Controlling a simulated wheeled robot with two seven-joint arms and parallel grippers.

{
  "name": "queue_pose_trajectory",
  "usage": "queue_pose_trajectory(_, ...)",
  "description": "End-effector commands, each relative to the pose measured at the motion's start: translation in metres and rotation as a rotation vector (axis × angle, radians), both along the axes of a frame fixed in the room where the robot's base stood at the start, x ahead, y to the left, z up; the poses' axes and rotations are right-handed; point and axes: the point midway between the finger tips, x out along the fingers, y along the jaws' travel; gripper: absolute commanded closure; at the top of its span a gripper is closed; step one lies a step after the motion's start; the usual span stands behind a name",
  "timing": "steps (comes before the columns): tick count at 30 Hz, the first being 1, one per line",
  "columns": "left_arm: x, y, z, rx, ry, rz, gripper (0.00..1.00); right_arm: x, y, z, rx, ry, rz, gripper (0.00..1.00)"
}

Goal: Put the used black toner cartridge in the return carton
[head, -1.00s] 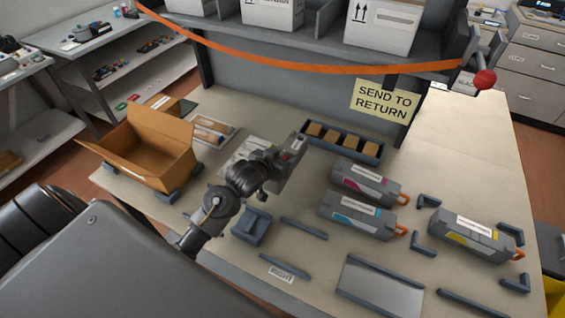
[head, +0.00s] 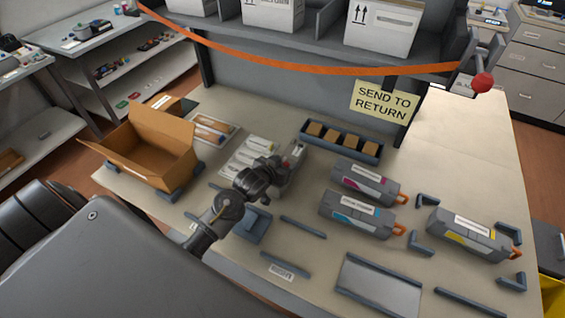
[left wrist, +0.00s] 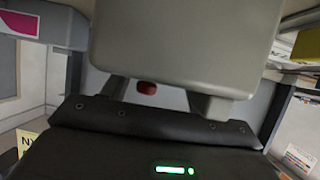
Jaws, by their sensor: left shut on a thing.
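My left gripper (head: 272,172) is shut on a grey toner cartridge (head: 291,164), held over the middle of the table. The arm partly hides the cartridge, and its colour marking is not visible. In the left wrist view its grey body (left wrist: 180,40) fills the upper middle, between the fingers, with a small red part below. The open brown carton (head: 150,150) stands at the table's left, flaps up, left of the gripper and apart from it. Its visible inside looks empty. My right gripper is not in view.
Magenta (head: 366,183), cyan (head: 357,215) and yellow (head: 468,234) cartridges lie at the right. A tray with brown blocks (head: 341,141) is behind. White packets (head: 250,150) lie between carton and gripper. A blue-grey holder (head: 252,225) and low rails are in front. An orange strap (head: 330,70) crosses behind.

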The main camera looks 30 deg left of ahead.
Motion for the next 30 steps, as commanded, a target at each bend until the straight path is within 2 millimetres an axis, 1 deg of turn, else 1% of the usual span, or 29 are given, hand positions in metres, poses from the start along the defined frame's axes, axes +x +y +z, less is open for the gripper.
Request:
queue_pose_trajectory(1,0.0,0.0,-0.001,0.0,-0.002,0.0,0.85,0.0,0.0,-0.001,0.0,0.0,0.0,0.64)
queue_pose_trajectory(2,0.0,0.0,-0.002,0.0,0.001,0.0,0.38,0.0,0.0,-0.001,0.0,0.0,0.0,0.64)
queue_pose_trajectory(6,0.0,0.0,-0.002,0.0,0.001,0.0,0.19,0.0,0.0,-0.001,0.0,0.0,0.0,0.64)
queue_pose_trajectory(7,0.0,0.0,-0.002,0.0,0.001,0.0,0.18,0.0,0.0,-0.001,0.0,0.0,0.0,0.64)
queue_pose_trajectory(14,0.0,0.0,-0.001,0.0,0.0,0.0,0.18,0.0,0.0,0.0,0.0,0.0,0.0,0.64)
queue_pose_trajectory(17,-0.001,0.0,0.002,0.0,-0.001,-0.001,0.18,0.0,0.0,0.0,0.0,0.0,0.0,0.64)
queue_pose_trajectory(20,-0.012,0.0,0.006,0.0,0.0,-0.001,0.18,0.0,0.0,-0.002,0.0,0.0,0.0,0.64)
queue_pose_trajectory(22,-0.024,0.0,0.011,0.0,-0.001,-0.001,0.18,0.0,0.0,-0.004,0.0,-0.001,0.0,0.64)
queue_pose_trajectory(30,-0.075,0.002,0.037,0.001,0.0,-0.003,0.18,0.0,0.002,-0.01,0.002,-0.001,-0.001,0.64)
